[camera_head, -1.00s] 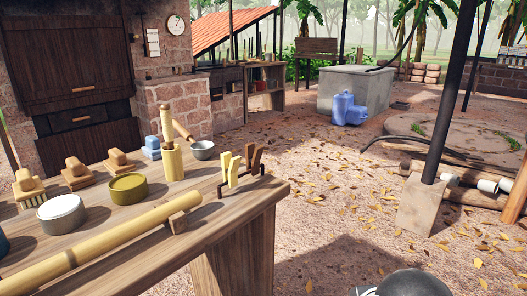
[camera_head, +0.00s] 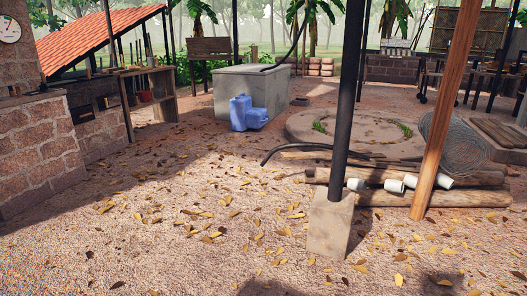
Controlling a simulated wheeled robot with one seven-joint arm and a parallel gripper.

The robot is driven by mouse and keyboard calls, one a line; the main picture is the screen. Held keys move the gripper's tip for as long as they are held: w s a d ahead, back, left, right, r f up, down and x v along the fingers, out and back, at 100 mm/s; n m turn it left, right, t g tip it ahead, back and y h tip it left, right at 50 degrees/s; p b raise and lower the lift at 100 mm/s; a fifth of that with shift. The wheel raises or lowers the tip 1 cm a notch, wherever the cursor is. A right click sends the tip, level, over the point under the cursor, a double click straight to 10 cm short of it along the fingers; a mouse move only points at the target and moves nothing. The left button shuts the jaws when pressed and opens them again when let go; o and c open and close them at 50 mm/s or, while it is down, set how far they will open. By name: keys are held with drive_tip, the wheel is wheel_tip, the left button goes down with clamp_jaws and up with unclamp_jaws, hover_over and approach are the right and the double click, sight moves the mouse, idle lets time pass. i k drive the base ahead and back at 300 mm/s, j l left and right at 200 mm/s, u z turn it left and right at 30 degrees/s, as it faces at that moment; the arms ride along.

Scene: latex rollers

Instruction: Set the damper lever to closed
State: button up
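I cannot make out a damper lever in the head view. At the left edge stands a brick structure (camera_head: 38,150) with a dial gauge (camera_head: 9,29) on its upper wall. Low brickwork with dark openings continues to its right, and no lever can be told apart there. My gripper is not in view.
A dark post on a concrete footing (camera_head: 330,222) stands right of centre, with a slanted wooden post (camera_head: 443,120) beside it. Logs and white pipes (camera_head: 394,186) lie behind them. Blue jugs (camera_head: 241,112) stand by a concrete tank (camera_head: 262,82). Leaf-strewn ground (camera_head: 200,220) is open in front.

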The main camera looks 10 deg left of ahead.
sight(44, 79)
drive_tip(key=i+u, duration=0.4)
drive_tip(key=i+l+u, duration=0.2)
drive_tip(key=i+u, duration=0.15)
drive_tip(key=i, duration=0.2)
drive_tip(key=i+j+u, duration=0.2)
drive_tip(key=u, duration=0.2)
drive_tip(key=i+u, duration=1)
drive_tip(key=u, duration=0.2)
drive_tip(key=i+z, duration=0.15)
drive_tip(key=i, duration=0.75)
drive_tip(key=i+j+z, duration=0.15)
drive_tip(key=i, duration=0.75)
